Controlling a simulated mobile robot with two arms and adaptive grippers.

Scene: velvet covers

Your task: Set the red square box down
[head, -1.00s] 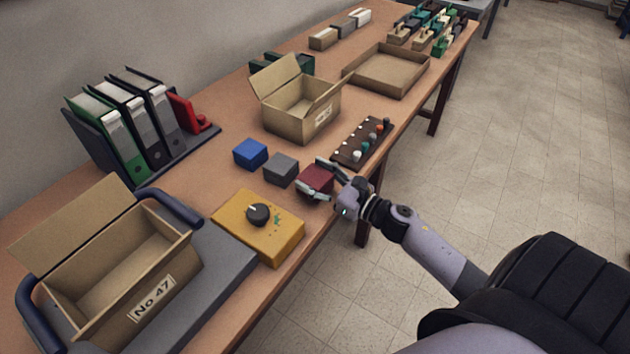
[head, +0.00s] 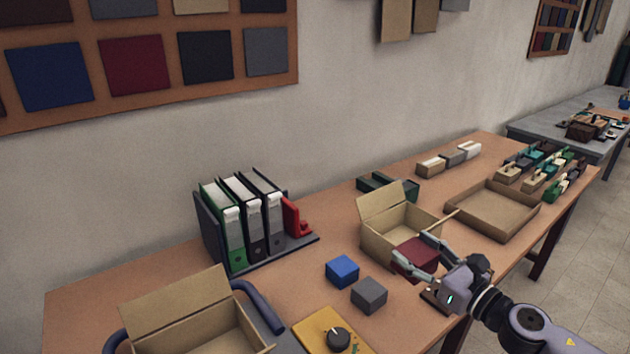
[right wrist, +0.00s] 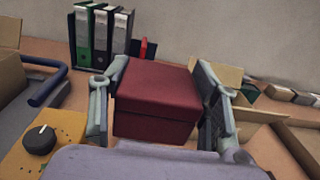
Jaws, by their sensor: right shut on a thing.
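The red square box (head: 416,258) is dark red and held between the fingers of my right gripper (head: 420,255). In the head view it shows in front of the open cardboard box (head: 386,252), overlapping its near side. In the right wrist view the red box (right wrist: 158,95) sits level between both fingers, with the right gripper (right wrist: 160,100) shut on it. It appears raised above the table (head: 300,282); its underside is hidden. My left gripper is not in view.
A blue box (head: 342,271) and a grey box (head: 369,294) stand left of the red one. A yellow unit with a black knob (head: 338,338) and a larger cardboard box (head: 195,330) are nearer. Binders (head: 243,220) stand behind. A shallow tray (head: 492,211) lies right.

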